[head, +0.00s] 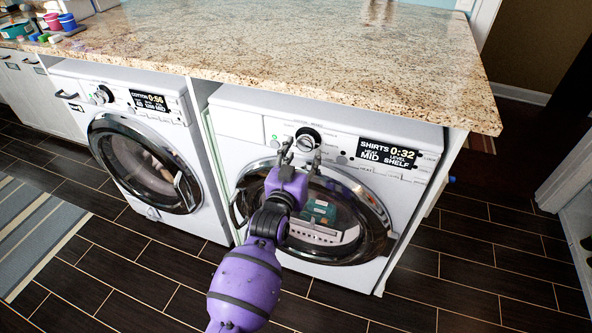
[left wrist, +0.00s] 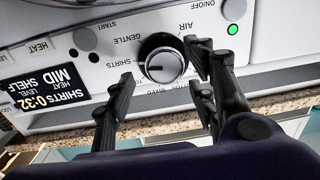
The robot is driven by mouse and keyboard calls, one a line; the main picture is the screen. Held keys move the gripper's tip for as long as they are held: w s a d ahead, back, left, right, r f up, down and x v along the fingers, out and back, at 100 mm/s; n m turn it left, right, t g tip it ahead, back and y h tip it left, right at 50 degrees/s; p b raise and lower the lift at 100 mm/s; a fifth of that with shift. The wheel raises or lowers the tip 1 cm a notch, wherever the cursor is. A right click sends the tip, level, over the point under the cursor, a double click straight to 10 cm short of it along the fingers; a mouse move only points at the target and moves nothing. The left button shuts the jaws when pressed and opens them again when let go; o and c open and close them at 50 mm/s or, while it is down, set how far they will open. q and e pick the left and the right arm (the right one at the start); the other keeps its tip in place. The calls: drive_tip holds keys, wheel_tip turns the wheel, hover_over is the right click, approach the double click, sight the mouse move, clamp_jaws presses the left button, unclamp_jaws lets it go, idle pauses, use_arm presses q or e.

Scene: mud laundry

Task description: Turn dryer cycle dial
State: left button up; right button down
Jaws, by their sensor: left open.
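The dryer (head: 268,103) is the white machine on the right in the head view, with a round glass door. My left gripper (head: 300,153) is open in front of the dial. In the left wrist view its fingers (left wrist: 161,78) spread to either side of the dial; contact cannot be told. My right gripper is not in view.
A granite countertop (head: 330,45) overhangs the machines. A washer (head: 75,80) stands to the left. A green light (left wrist: 233,29) and small buttons flank the dial. Cups and small items lie on the counter's far left. The dark tiled floor is open at the right.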

use_arm(q)
drive_tip(key=v, duration=0.9)
drive_tip(key=shift+s, duration=0.25)
drive_tip(key=s+a+f+n+g+y+p, duration=0.1)
drive_tip(key=s+a+f+g, duration=0.1)
drive_tip(key=s+a+f, duration=0.35)
drive_tip(key=s+a+f+n+g+y, duration=0.1)
drive_tip(key=s+a+f+g+y, duration=0.15)
drive_tip(key=s+f, duration=0.55)
drive_tip(key=s+a+f+g, duration=0.2)
drive_tip(key=s+a+f, duration=0.2)
drive_tip(key=s, duration=0.7)
drive_tip(key=s+a+f+g+p, duration=0.1)
drive_tip(key=s+a+f, duration=0.4)
drive_tip(key=s, duration=0.7)
drive_tip(key=shift+f+n+g+y, duration=0.3)
drive_tip(key=shift+f+g+y, duration=0.15)
drive_tip(key=shift+f, duration=0.1)
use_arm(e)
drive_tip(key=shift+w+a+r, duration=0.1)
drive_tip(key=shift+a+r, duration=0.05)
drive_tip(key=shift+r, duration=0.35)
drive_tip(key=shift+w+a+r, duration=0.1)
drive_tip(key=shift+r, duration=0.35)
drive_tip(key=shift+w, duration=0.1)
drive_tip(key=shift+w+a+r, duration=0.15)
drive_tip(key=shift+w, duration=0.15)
